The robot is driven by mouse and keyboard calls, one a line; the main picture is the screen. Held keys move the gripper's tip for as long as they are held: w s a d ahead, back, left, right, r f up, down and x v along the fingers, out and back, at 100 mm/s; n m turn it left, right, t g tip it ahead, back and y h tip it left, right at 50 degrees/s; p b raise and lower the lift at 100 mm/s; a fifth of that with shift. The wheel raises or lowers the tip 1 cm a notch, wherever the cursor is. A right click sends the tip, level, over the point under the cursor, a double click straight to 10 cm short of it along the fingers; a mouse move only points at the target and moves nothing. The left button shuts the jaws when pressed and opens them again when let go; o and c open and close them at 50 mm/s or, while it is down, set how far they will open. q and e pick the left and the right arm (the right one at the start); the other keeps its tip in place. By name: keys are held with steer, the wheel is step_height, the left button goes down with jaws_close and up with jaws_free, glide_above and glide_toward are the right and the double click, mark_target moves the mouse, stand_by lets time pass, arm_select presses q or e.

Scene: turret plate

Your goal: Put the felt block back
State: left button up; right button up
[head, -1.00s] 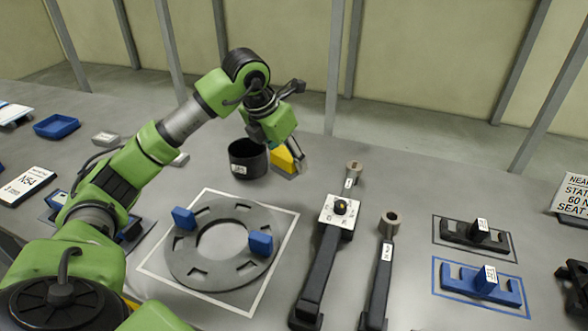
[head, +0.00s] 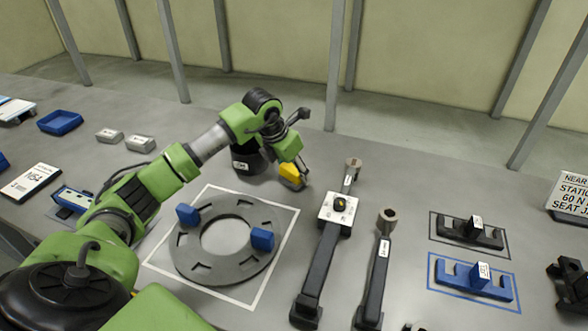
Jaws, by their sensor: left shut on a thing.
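A yellow block (head: 290,174), which I take to be the felt block, is just right of the black cup (head: 246,160) at the back of the bench. My left gripper (head: 301,172) reaches over from the left and is shut on the yellow block. The block is partly hidden by the fingers. I cannot tell whether it touches the bench top. My right gripper is not in view.
A grey slotted ring (head: 210,265) with two blue blocks lies in a white outlined square in front. Two long dark wrenches (head: 321,265) (head: 376,280) lie right of it. Black (head: 455,233) and blue (head: 455,275) slotted holders sit farther right. Bare bench (head: 420,180) lies behind them.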

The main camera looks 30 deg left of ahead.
arm_select(q)
steer(key=o, duration=1.1)
steer(key=shift+f, duration=0.1)
steer(key=shift+r, duration=0.35)
steer(key=b+v, duration=0.1)
steer(key=v, duration=1)
steer(key=shift+s+r+b, duration=0.1)
steer(key=shift+r+b, duration=0.2)
steer(key=shift+b, duration=0.05)
